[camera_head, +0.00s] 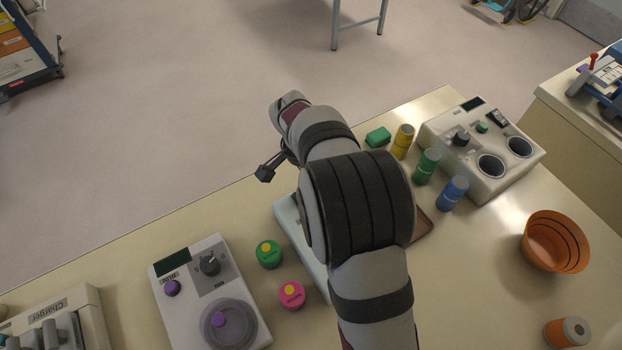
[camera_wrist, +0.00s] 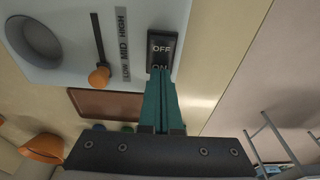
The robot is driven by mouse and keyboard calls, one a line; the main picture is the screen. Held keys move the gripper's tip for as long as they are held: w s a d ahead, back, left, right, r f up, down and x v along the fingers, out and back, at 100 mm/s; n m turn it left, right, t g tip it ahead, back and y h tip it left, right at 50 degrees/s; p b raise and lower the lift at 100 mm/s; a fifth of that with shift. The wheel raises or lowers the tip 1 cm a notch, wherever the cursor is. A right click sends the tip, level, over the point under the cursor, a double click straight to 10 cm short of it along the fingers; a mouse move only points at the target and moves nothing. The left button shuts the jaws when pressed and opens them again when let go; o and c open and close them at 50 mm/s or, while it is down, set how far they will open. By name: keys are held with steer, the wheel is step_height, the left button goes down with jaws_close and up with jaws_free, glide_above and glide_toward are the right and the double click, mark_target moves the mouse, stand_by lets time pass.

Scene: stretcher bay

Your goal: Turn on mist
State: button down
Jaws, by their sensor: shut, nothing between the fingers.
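The mist device (camera_wrist: 60,70) is a pale box with a round grey recess (camera_wrist: 35,40), a slider and a black rocker switch (camera_wrist: 162,46) marked OFF and ON. The slider's orange knob (camera_wrist: 99,77) sits at the LOW end. My gripper (camera_wrist: 161,74) is shut and empty, its teal fingertips over the ON end of the switch in the wrist view. They partly cover the ON lettering; I cannot tell if they touch. In the head view the device (camera_head: 287,212) is mostly hidden under my arm, and the fingers are not visible.
Left of the device stand a dial unit (camera_head: 188,290), a green jar (camera_head: 268,253) and a pink jar (camera_head: 292,294). To the right are several coloured bottles, a two-well unit (camera_head: 505,135) and an orange bowl (camera_head: 553,242). A brown tray (camera_head: 424,229) lies beside the device.

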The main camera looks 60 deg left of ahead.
steer(key=shift+s, duration=0.1)
steer(key=shift+s+r, duration=0.25)
steer(key=shift+s, duration=0.4)
step_height(320, 180, up, 14)
steer(key=w, duration=0.2)
stand_by(0.4)
steer(key=shift+w, duration=0.1)
